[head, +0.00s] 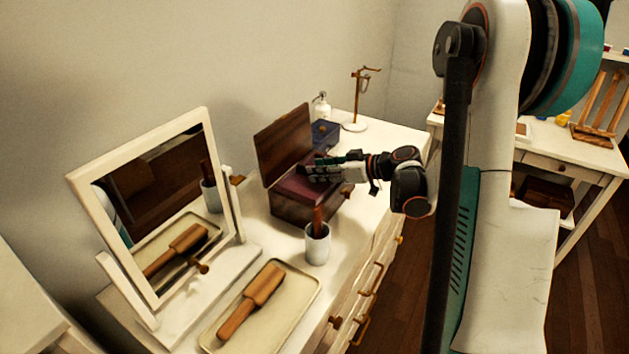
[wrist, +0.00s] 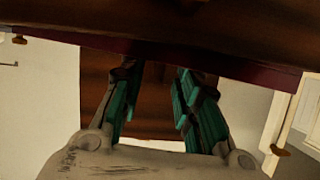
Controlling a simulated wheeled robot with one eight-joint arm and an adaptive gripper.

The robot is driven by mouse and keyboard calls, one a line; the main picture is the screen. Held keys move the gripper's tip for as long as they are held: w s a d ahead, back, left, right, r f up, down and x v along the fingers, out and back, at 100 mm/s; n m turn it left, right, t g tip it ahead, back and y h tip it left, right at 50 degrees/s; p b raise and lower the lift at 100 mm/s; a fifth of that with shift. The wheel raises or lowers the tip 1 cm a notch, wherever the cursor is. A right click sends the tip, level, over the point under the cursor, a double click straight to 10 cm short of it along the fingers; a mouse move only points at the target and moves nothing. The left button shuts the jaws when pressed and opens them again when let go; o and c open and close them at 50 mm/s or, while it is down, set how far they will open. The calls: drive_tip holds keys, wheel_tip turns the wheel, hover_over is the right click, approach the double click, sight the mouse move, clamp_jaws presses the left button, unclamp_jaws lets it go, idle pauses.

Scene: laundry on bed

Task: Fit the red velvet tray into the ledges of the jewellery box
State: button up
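The wooden jewellery box (head: 290,210) stands on the white dresser with its lid (head: 283,145) raised at the back. The dark red tray (head: 297,187) shows at the box's top opening, partly under my gripper; I cannot tell whether it rests on the ledges. My gripper (head: 308,170) lies low over the box, reaching in from the right. In the wrist view, my fingers (wrist: 158,80) stand apart with a clear gap between them. A dark red strip, apparently the tray's edge (wrist: 230,65), crosses by the fingertips. Contact between tips and tray is unclear.
A white cup (head: 317,244) with a brush stands close in front of the box. A tray (head: 216,338) with a wooden brush (head: 252,298) and a mirror (head: 150,205) are to the left. A blue box (head: 324,135), bottle (head: 321,107) and jewellery stand (head: 355,100) are behind.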

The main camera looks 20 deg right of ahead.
clamp_jaws()
drive_tip(key=shift+r, duration=0.1)
